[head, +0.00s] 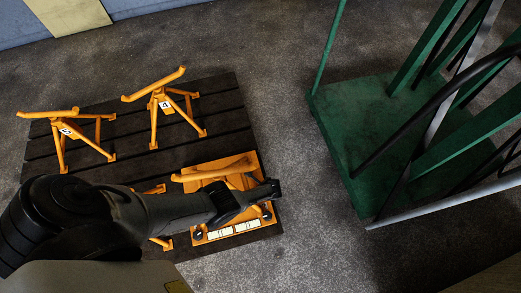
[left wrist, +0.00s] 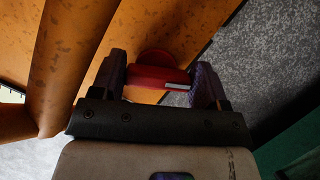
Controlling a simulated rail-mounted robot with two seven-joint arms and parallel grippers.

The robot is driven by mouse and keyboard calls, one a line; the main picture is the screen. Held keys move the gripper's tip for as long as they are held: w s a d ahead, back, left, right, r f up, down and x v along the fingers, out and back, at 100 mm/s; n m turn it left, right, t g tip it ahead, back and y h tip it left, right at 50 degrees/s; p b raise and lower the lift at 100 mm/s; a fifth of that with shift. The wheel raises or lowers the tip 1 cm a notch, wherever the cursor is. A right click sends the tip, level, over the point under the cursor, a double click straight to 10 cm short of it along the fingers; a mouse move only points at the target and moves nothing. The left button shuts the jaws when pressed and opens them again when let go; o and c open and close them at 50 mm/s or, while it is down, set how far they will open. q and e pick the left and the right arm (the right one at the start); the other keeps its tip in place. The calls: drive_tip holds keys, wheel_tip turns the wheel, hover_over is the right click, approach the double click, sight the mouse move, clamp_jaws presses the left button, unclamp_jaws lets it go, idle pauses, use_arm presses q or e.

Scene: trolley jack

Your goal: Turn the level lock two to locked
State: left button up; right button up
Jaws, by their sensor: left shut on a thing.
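An orange jack unit (head: 205,172) sits at the right front of the dark slatted pallet. In the left wrist view a red knob (left wrist: 155,77) with a short silver bar (left wrist: 177,87) stands out from an orange plate (left wrist: 112,22). My left gripper (left wrist: 158,85) is shut on this red knob, one finger on each side. In the head view my left gripper (head: 272,190) reaches over the right side of the jack unit, and the red knob is hidden there. I cannot tell which lock number the knob bears or which setting it is in. My right gripper is not in view.
Two orange stands, one marked 4 (head: 165,103) and one to its left (head: 67,130), stand on the pallet (head: 215,95). More orange parts lie partly hidden under my left arm. A green trolley (head: 350,120) with upright bars stands right. Grey floor between is clear.

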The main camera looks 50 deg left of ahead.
use_arm(q)
drive_tip(key=shift+m+t, duration=0.4)
drive_tip(key=shift+m, duration=0.6)
drive_tip(key=o, duration=0.7)
drive_tip(key=shift+p, duration=0.3)
drive_tip(key=shift+c, duration=0.2)
